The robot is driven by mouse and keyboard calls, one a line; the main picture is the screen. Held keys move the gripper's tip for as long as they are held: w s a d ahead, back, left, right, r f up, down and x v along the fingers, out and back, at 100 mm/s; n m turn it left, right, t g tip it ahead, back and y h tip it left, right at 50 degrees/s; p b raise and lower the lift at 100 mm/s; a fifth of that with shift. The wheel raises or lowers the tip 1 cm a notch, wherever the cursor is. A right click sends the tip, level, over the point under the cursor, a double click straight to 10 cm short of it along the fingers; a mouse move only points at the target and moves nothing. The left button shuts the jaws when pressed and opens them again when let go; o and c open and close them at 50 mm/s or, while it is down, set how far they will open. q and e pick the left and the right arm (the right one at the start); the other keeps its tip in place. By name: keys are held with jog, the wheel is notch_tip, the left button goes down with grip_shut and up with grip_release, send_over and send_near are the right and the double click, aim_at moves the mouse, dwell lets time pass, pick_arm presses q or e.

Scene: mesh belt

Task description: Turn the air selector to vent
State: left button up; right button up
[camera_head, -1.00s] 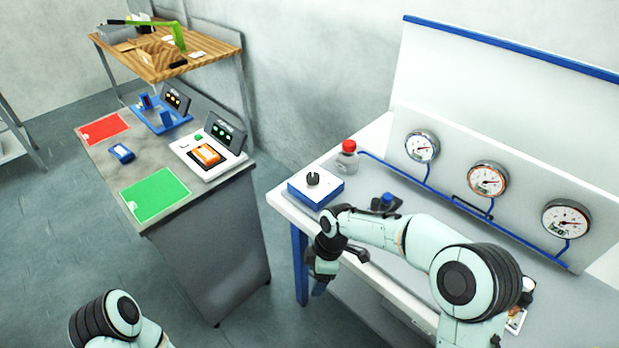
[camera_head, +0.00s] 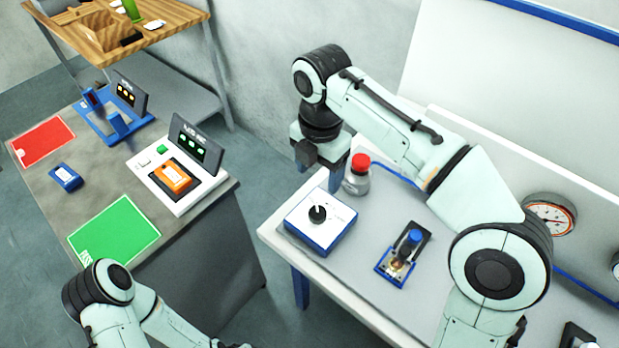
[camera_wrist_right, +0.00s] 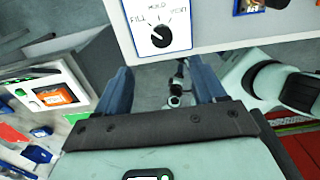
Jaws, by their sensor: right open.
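The air selector is a white-topped blue box (camera_head: 335,228) with a black knob (camera_head: 317,213), on the near left corner of the bench. In the right wrist view the knob (camera_wrist_right: 160,37) sits among the labels FILL, HOLD and VENT; its pointer appears turned toward FILL. My right gripper (camera_head: 320,168) points down just behind the box in the head view, apart from the knob. In the right wrist view its two fingers (camera_wrist_right: 160,82) are spread with nothing between them. My left arm shows at the lower left, but its gripper is not clearly in view.
A red-capped bottle (camera_head: 358,173) stands close beside the right gripper. A blue-knobbed fixture (camera_head: 404,252) lies right of the selector. A gauge (camera_head: 550,213) is on the back panel. The side table (camera_head: 95,185) at left holds coloured mats and devices.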

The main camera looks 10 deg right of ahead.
aim_at(318, 212)
jog(key=f+b, duration=0.1)
jog(key=f, duration=0.3)
jog(key=f+b, duration=0.1)
jog(key=f, duration=0.3)
jog(key=f+b, duration=0.1)
jog(key=f, duration=0.2)
jog(key=shift+s+f, duration=0.3)
jog(key=shift+f, duration=0.1)
pick_arm(q)
jog(key=shift+s+f, duration=0.4)
jog(key=shift+f, duration=0.3)
jog(key=shift+s+f, duration=0.4)
jog(key=shift+f, duration=0.25)
jog(key=shift+s+f, duration=0.4)
jog(key=shift+f, duration=0.3)
pick_arm(e)
jog(key=shift+f, duration=0.7)
jog(key=shift+c, duration=0.4)
jog(key=c, duration=1)
